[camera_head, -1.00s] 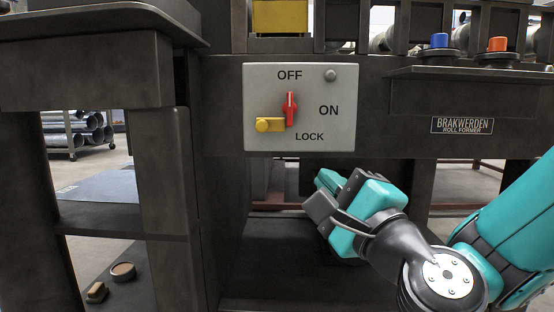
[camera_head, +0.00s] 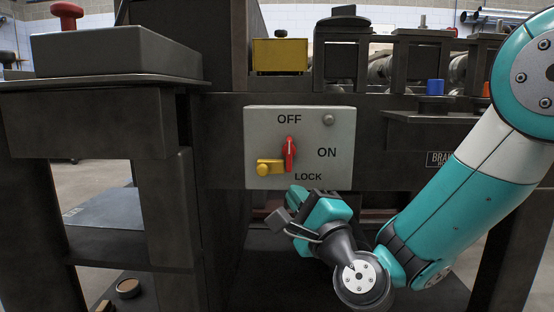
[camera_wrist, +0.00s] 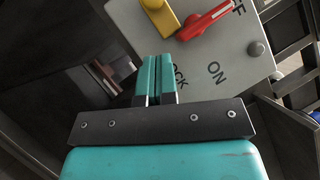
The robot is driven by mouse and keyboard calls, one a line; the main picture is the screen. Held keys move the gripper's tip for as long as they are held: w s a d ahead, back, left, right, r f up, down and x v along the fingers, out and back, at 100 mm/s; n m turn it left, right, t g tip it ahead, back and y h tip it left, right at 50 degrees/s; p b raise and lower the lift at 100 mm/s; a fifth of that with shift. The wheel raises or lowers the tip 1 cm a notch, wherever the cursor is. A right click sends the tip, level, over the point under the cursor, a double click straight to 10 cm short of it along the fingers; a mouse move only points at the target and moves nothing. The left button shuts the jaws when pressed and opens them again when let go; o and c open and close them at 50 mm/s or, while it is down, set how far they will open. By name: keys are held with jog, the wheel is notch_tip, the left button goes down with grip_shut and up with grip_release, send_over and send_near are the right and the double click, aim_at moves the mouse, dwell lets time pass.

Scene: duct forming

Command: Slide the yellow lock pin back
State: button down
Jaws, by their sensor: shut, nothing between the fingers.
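The yellow lock pin (camera_head: 270,167) sits on the lower left of the grey switch panel (camera_head: 318,133), with its right end close to the red switch handle (camera_head: 289,152). The red handle points up toward OFF. In the wrist view the yellow pin (camera_wrist: 160,16) shows at the top, partly cut off, beside the red handle (camera_wrist: 206,22). My gripper (camera_head: 296,193) is just below the panel near the LOCK label, apart from the pin. In the wrist view its teal fingers (camera_wrist: 157,68) are together and empty, covering part of the LOCK label.
A dark machine frame surrounds the panel. A yellow block (camera_head: 280,55) stands above it. A blue button (camera_head: 435,87) is on a ledge to the right.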

aim_at(272, 169)
jog(key=a+p, duration=0.1)
jog(key=w+a+r+p, duration=0.1)
jog(key=p, duration=0.1)
jog(key=a+r+p, duration=0.1)
jog(key=shift+w, duration=0.25)
jog(key=shift+w+a+p, duration=0.1)
jog(key=shift+a+p, duration=0.35)
jog(key=shift+p, duration=0.4)
